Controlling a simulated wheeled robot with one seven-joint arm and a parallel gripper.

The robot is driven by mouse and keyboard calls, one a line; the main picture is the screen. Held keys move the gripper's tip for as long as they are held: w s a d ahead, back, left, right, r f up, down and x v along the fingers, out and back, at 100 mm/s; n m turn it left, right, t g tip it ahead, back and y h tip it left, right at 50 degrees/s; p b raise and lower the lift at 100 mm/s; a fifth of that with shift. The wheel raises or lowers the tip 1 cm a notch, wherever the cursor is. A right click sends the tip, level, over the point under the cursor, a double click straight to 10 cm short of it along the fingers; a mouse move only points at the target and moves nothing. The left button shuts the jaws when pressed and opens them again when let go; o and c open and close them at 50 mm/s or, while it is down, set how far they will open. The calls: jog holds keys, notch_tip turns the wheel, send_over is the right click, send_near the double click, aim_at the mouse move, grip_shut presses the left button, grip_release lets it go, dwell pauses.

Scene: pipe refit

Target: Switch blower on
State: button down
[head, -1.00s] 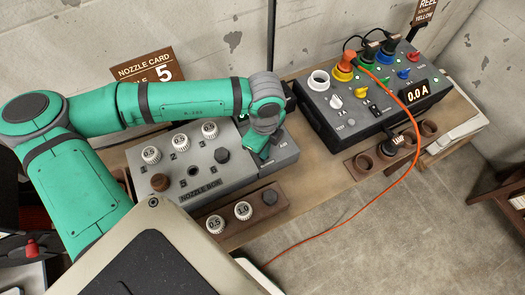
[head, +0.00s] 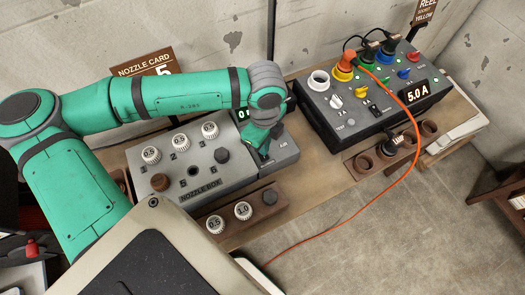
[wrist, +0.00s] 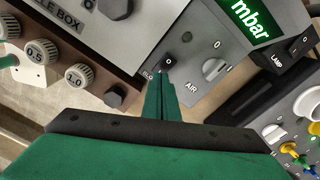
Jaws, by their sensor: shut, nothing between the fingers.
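The blower switch (wrist: 171,64) is a small black rocker on the grey control panel in the wrist view. Its label is mostly hidden behind my fingers. My gripper (wrist: 163,84) is shut and empty, its green fingertips right at the lower edge of the switch; I cannot tell whether they touch it. In the head view my gripper (head: 264,154) points down at the panel (head: 283,163) and covers the switch. The grey AIR knob (wrist: 215,69) is to the right of the fingers. A green lit display (wrist: 251,17) reading mbar is above it.
The nozzle box (head: 214,179) stands left of the panel, with a brown rack (head: 225,221) in front. The dark socket box (head: 350,125) at right reads 5.0 A, and an orange cable (head: 415,165) runs from it to the floor. A lamp switch (wrist: 300,46) is right of the panel.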

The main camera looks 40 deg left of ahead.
jog(key=shift+r, duration=1.9)
